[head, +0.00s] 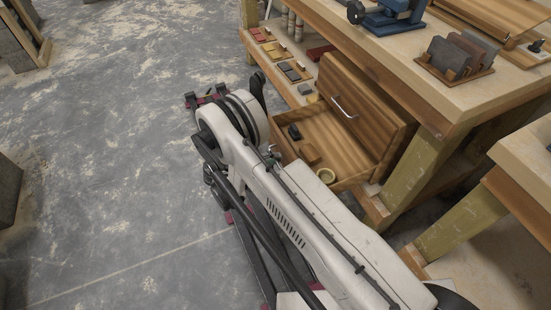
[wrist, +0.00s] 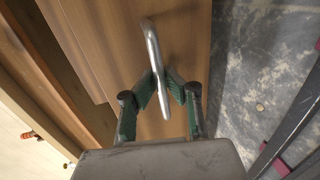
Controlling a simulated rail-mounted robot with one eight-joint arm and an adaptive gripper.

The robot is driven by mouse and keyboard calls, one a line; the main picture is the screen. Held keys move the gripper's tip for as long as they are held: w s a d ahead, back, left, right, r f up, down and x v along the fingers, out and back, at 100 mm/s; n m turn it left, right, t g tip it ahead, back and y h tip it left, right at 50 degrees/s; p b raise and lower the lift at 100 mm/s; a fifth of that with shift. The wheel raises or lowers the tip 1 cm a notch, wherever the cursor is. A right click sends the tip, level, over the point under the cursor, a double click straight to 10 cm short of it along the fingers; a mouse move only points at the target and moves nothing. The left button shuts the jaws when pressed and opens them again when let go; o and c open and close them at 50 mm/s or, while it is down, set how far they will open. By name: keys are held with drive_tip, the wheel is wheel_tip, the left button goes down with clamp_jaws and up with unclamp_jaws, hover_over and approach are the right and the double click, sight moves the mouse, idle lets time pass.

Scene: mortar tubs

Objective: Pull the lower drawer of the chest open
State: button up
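The wooden chest (head: 372,95) stands on the bench's lower shelf. Its upper drawer is shut, with a metal handle (head: 345,107) on its front. The lower drawer (head: 355,148) stands pulled out, its inside showing from above. In it lie a dark block (head: 294,131), a brown block (head: 310,154) and a yellowish ring (head: 326,175). My arm hides its front and my gripper in the head view. In the wrist view, my gripper (wrist: 160,72) has its green-padded fingers closed around the lower drawer's metal bar handle (wrist: 151,40), one finger on each side.
The workbench top (head: 440,95) is above and right of the drawer. Small coloured blocks (head: 290,71) lie on the shelf beside the chest. A bench leg (head: 408,175) stands near the drawer's right side.

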drive_tip(key=o, duration=0.4)
drive_tip(key=v, duration=1.2)
drive_tip(key=shift+f, duration=0.1)
